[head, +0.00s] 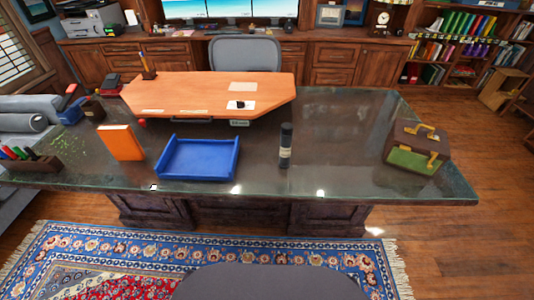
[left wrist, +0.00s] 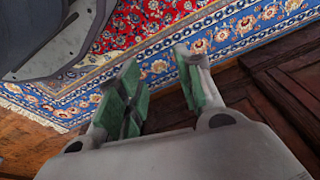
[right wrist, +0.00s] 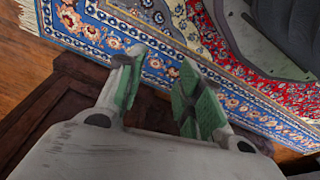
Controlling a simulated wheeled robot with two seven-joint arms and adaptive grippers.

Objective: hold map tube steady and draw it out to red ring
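The map tube (head: 286,146) stands upright on the dark glossy desk, right of centre in the head view. It is a dark cylinder with a paler band low down. No red ring can be made out on it at this size. Neither gripper shows in the head view. In the left wrist view my left gripper (left wrist: 160,90) is open, its green-padded fingers apart and empty above the rug. In the right wrist view my right gripper (right wrist: 157,92) is open and empty too, also over the rug. The tube is in neither wrist view.
On the desk (head: 340,130), a blue tray (head: 198,158) and an orange box (head: 121,142) stand left of the tube. A brown case (head: 416,148) stands right. An orange-brown board (head: 205,95) lies behind. The desk is bare around the tube and towards the case.

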